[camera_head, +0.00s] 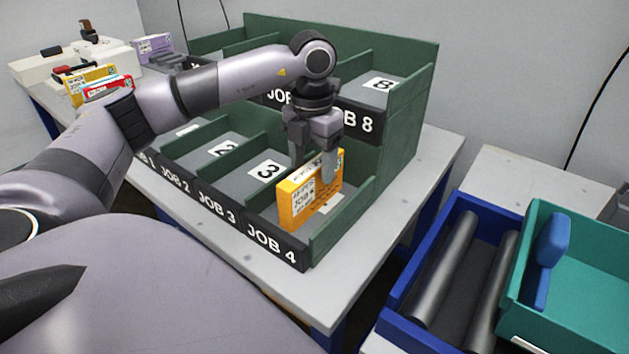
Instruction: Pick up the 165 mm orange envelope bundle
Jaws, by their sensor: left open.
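The orange envelope bundle (301,204) stands upright in the JOB 4 compartment of the green sorting rack (362,195). It has a white label on its near face. My left gripper (313,174) comes down over the bundle from above, its fingers apart at the bundle's top edge. I cannot tell whether the fingers touch the bundle. My right gripper is not in view.
Green divider walls flank the compartment. The upper JOB 8 tier (358,124) rises behind. A blue tray with rollers (445,268) and a teal bin (590,262) stand at right.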

